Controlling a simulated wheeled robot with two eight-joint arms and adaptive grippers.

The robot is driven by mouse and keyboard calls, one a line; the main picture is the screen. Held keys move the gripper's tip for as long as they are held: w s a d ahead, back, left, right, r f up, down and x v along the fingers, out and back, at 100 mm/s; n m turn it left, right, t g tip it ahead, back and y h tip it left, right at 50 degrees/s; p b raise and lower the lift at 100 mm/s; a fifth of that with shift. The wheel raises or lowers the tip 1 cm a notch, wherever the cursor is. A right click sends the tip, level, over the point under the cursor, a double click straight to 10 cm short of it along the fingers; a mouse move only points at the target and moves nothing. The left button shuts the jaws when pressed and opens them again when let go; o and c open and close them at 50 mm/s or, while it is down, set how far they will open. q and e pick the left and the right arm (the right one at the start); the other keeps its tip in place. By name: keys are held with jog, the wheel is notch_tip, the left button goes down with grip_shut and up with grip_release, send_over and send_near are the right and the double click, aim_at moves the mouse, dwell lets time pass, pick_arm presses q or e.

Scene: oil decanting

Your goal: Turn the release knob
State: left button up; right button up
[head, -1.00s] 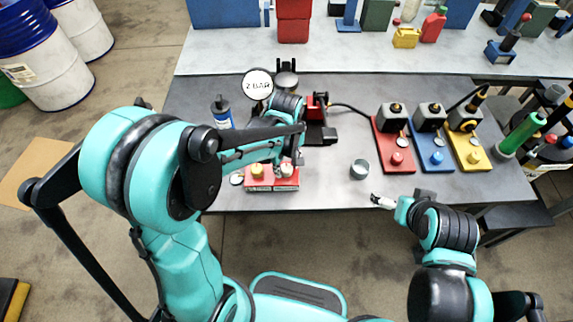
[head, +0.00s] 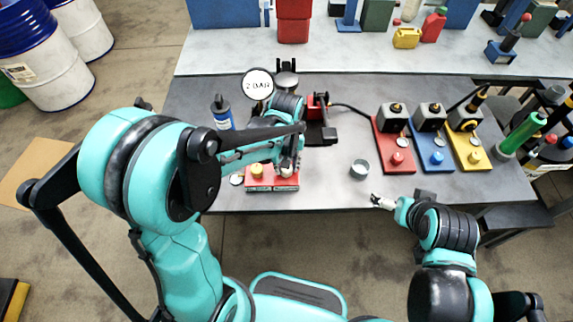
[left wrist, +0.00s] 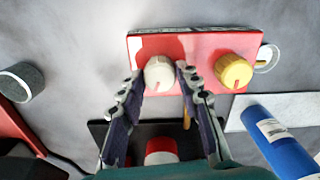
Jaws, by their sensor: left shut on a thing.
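A red control box (head: 262,184) sits near the front edge of the table, with a yellow knob and a white knob on it. In the left wrist view the white knob (left wrist: 159,74) has a thin red mark and lies between the two fingertips of my left gripper (left wrist: 159,76), which is shut on it. The yellow knob (left wrist: 234,70) stands beside it, clear of the fingers. In the head view my left gripper (head: 287,168) partly hides the white knob. My right gripper (head: 382,202) is at the table's front edge, away from the box; its finger opening is too small to judge.
A blue cylinder (head: 222,113) stands left of my left arm. A "2 BAR" gauge (head: 258,84) is behind it. A grey cup (head: 360,169) stands right of the box. Red (head: 393,152), blue and yellow stations fill the right side.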

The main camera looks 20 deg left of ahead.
pick_arm(q)
jog(key=m, duration=1.3)
dwell(0.6)
jog(key=o, duration=1.1)
jog(key=shift+o, duration=0.2)
notch_tip(320, 180, up, 12)
